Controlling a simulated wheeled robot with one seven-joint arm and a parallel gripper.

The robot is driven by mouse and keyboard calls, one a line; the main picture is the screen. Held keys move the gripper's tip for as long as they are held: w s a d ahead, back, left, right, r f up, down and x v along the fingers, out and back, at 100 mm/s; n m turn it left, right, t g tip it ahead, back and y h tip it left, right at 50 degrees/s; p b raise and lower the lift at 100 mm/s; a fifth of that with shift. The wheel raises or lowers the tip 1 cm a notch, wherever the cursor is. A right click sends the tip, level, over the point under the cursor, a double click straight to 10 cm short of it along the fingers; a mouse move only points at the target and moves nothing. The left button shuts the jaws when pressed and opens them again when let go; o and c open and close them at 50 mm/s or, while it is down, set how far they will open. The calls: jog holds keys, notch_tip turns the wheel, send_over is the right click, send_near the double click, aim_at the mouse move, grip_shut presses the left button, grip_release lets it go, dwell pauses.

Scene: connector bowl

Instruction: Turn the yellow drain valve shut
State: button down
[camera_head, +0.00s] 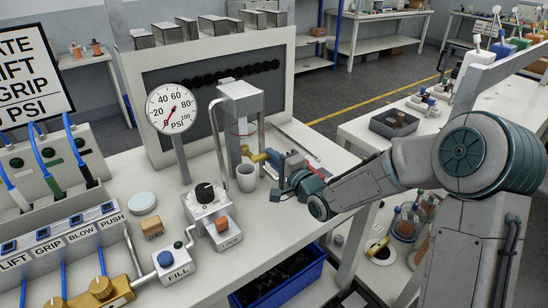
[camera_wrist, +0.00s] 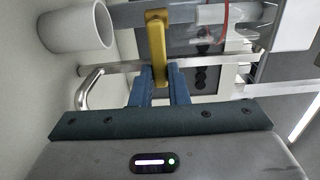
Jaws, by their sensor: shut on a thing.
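The yellow drain valve (camera_head: 258,157) is at the lower side of the grey upright apparatus, just above and right of a white cup. In the wrist view its yellow handle (camera_wrist: 156,45) runs from the pipe down between my blue fingers. My gripper (camera_head: 272,159) reaches in from the right and is shut on the handle. In the wrist view the fingers (camera_wrist: 159,84) sit on both sides of the handle's end. The handle's gripped end is partly hidden by the fingers.
The white cup (camera_head: 246,179) stands close by, also at the upper left of the wrist view (camera_wrist: 76,26). A pressure gauge (camera_head: 171,108), a dial box (camera_head: 207,199) and a FILL button box (camera_head: 171,264) stand left on the bench.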

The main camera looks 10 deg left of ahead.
jog(key=shift+f, duration=0.1)
jog(key=c, duration=1.4)
grip_release()
jog(key=v, duration=1.4)
jog(key=shift+a, duration=0.1)
